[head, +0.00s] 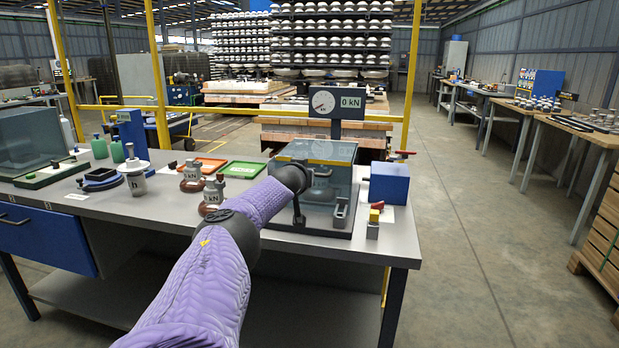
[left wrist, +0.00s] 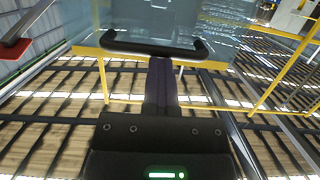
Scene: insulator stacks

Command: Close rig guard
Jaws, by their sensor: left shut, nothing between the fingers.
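My left gripper (head: 298,213) is at the guard's front left, shut and empty. In the left wrist view, its shut fingers (left wrist: 161,75) point up towards a black bar handle (left wrist: 155,47) on the clear panel (left wrist: 165,18). Contact is unclear. My right gripper is out of view.
A blue box (head: 388,184) and a small red, yellow and grey block stack (head: 374,220) stand right of the guard. A dial gauge (head: 323,102) reads 0 kN behind it. Insulators (head: 213,190), an orange tray (head: 203,164) and a green tray (head: 243,169) lie left.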

